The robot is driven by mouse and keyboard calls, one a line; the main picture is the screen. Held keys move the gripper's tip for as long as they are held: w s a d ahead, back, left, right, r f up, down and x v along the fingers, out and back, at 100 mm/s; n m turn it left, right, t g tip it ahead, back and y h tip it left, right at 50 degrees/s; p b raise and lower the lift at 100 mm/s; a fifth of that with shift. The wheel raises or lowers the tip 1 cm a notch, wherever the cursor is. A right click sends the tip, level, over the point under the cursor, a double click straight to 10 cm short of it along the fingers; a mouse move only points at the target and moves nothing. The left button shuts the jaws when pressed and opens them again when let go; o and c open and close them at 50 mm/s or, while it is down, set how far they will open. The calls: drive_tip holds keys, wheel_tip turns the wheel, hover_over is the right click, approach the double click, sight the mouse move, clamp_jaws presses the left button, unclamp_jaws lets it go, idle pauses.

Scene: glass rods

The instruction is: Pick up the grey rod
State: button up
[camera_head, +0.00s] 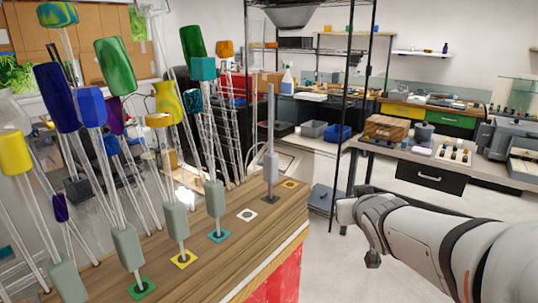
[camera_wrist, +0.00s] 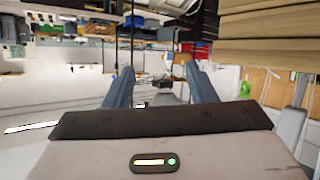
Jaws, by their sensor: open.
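The grey rod (camera_head: 271,118) stands upright in the head view, near the far right end of the wooden table. It is slim and plain, with a light grey block low on it and a dark grey square at its foot. My arm comes in from the right of the head view, clear of the table and apart from the rod. My gripper (camera_wrist: 160,88) shows in the wrist view with its two blue-grey fingers spread and nothing between them. I cannot clearly make out the grey rod in the wrist view.
Several glass rods with coloured tops, such as a green one (camera_head: 115,66) and a teal one (camera_head: 203,69), stand left of the grey rod on the wooden table (camera_head: 262,243). White (camera_head: 247,215) and orange (camera_head: 290,184) squares are bare. A black rack (camera_head: 350,100) stands behind.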

drive_tip(key=w+a+r+n+t+y, duration=0.2)
drive_tip(key=w+a+r+n+y, duration=0.2)
drive_tip(key=a+r+y, duration=0.15)
drive_tip(key=n+g+y+p, duration=0.2)
drive_tip(key=n+g+y, duration=0.25)
drive_tip(key=y, duration=0.55)
approach(273, 162)
drive_tip(key=shift+n+h, duration=0.25)
drive_tip(key=shift+n, duration=0.2)
drive_tip(key=x, duration=0.4)
drive_tip(key=w+x, duration=0.1)
drive_tip(key=shift+w, duration=0.2)
drive_tip(key=x, duration=0.7)
drive_tip(key=shift+a+p, duration=0.2)
drive_tip(key=shift+p, duration=0.1)
drive_tip(key=c, duration=1.1)
